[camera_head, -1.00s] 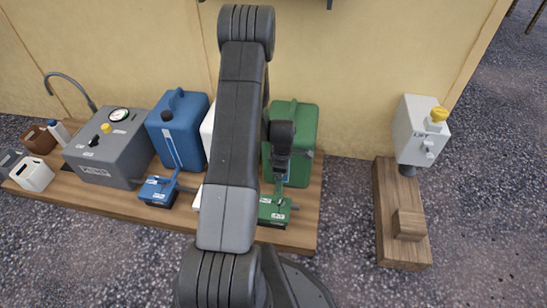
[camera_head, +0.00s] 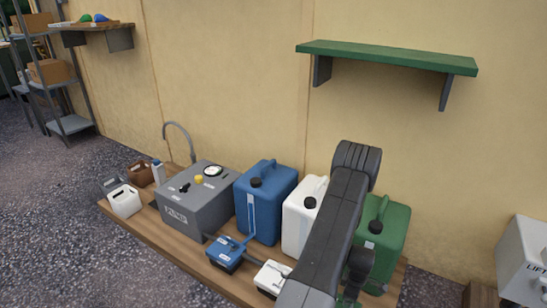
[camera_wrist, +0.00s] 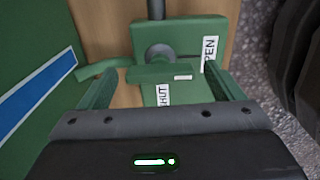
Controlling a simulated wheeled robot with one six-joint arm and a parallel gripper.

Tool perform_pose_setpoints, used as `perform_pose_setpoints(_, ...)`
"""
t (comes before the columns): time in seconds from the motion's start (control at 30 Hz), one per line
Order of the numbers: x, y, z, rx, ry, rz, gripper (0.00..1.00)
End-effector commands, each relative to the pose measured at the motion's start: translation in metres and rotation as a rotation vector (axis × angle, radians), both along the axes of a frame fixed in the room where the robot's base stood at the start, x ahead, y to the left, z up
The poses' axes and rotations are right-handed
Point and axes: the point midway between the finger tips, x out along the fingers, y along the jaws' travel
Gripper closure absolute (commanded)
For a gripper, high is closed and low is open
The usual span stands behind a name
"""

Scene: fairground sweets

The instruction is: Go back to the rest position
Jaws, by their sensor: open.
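My gripper (camera_wrist: 160,70) is open in the wrist view, with one finger on each side of a green valve lever (camera_wrist: 150,75). I cannot tell whether either finger touches it. The lever is on a green valve box (camera_wrist: 180,32) with labels reading "PEN", partly cut off, and "SHUT". In the head view my arm reaches down in front of the green canister (camera_head: 392,225). The gripper's fingertips and most of the green box are hidden there behind my arm or below the frame edge.
A grey pump box (camera_head: 195,205), blue canister (camera_head: 268,210) and white canister (camera_head: 298,220) stand on a wooden board (camera_head: 150,230). Blue (camera_head: 226,254) and white (camera_head: 270,280) valve boxes sit in front. A green shelf (camera_head: 390,58) is on the wall; a grey lift box (camera_head: 523,262) stands right.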

Motion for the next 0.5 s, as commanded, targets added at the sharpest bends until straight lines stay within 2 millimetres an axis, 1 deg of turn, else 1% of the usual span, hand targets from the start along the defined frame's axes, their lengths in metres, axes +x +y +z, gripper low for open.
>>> perform_pose_setpoints(0.37, 0.0001, -0.0001, 0.0013, 0.000, 0.000, -0.010, 0.13)
perform_pose_setpoints(0.5, 0.0004, -0.0001, 0.0100, -0.001, -0.001, 0.002, 0.13)
